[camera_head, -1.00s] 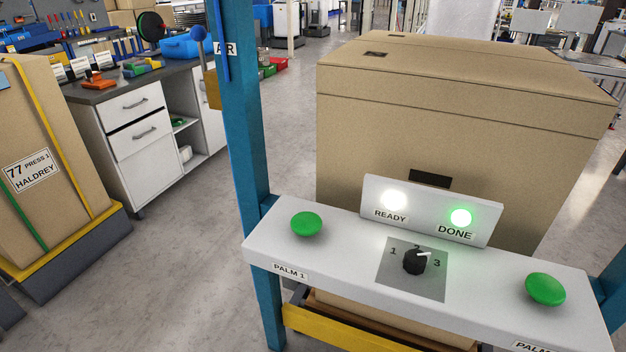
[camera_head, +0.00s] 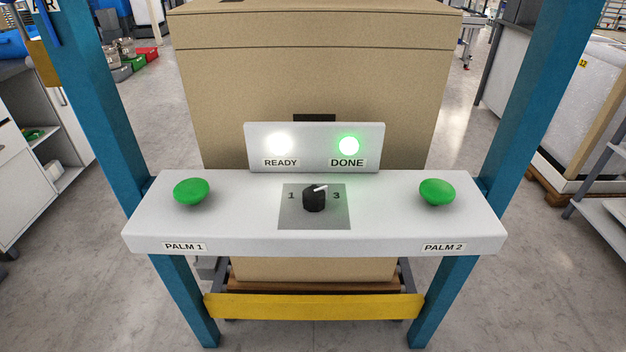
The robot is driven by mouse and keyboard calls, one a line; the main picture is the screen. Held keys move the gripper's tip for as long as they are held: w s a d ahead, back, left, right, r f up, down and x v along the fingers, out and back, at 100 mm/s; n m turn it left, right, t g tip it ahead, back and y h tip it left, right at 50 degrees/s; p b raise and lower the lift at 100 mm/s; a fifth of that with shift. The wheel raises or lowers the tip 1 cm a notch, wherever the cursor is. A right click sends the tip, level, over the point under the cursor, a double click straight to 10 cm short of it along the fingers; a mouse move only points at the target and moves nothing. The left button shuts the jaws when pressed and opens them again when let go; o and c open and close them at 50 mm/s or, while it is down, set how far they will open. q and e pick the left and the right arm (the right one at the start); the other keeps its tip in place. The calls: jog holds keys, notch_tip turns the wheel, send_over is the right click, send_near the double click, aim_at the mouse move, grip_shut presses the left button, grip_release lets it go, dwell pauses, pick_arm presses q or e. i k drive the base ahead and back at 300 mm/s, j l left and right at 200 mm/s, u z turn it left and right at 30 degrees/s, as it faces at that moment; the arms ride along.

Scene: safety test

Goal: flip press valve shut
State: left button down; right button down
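The press stand has two blue posts. On the left post (camera_head: 100,90), at the top left, a brass-coloured block (camera_head: 42,68) shows, with a slim blue pipe or handle above it, partly cut off by the frame's top edge. This looks like the valve; its lever position cannot be told here. A label above it is cut off. The white control panel (camera_head: 230,228) has a green PALM 1 button (camera_head: 191,191), a green PALM 2 button (camera_head: 437,191) and a black selector knob (camera_head: 314,200). The READY (camera_head: 279,143) and DONE (camera_head: 348,146) lamps are lit. Neither gripper is in view.
A large tan box (camera_head: 310,80) stands behind the panel. A yellow bar (camera_head: 315,306) crosses low between the posts. A white cabinet (camera_head: 35,170) is at left, and a metal rack (camera_head: 600,190) at right. Grey floor is open on both sides.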

aim_at(10, 5)
jog(key=u, duration=1.25)
jog(key=i+j+z, duration=0.1)
jog(key=z, duration=0.75)
jog(key=i+j+z, duration=0.15)
jog(key=j+z, duration=0.4)
jog(key=j, duration=0.2)
jog(key=i+j+z, duration=0.15)
jog(key=j+z, duration=0.15)
jog(key=j, duration=0.15)
jog(key=j+z, duration=0.1)
jog(key=j, duration=1.05)
jog(key=i, duration=0.05)
